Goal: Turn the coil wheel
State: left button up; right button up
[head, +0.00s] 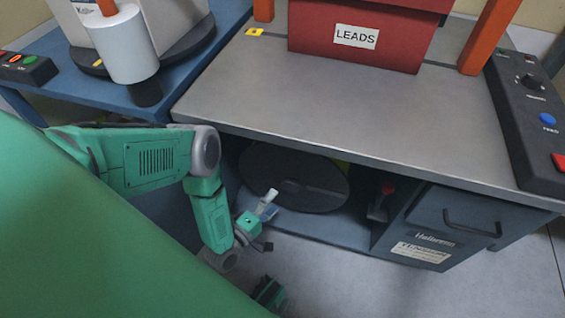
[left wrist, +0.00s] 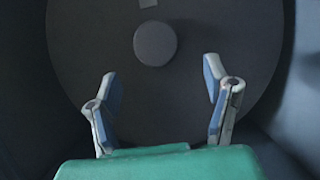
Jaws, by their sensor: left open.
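The coil wheel (head: 310,180) is a dark round disc standing in the open bay under the grey table. In the left wrist view its face (left wrist: 90,45) fills most of the picture, with a round hub (left wrist: 155,42) in the upper middle and a small light patch above the hub. My left gripper (head: 266,204) is in front of the wheel's lower left part in the head view. Its two fingers (left wrist: 160,92) are spread apart with nothing between them, below the hub in the left wrist view. I cannot tell whether the fingertips touch the wheel. My right gripper is not in view.
The grey tabletop (head: 350,110) overhangs the bay and carries a red LEADS box (head: 365,35). A red-topped lever (head: 380,200) and a drawer cabinet (head: 440,225) stand right of the wheel. A control panel (head: 525,110) lies along the table's right edge.

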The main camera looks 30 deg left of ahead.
pick_arm(q)
jog(key=s, duration=0.5)
jog(key=shift+s+a, duration=0.4)
jog(key=shift+s+f, duration=0.1)
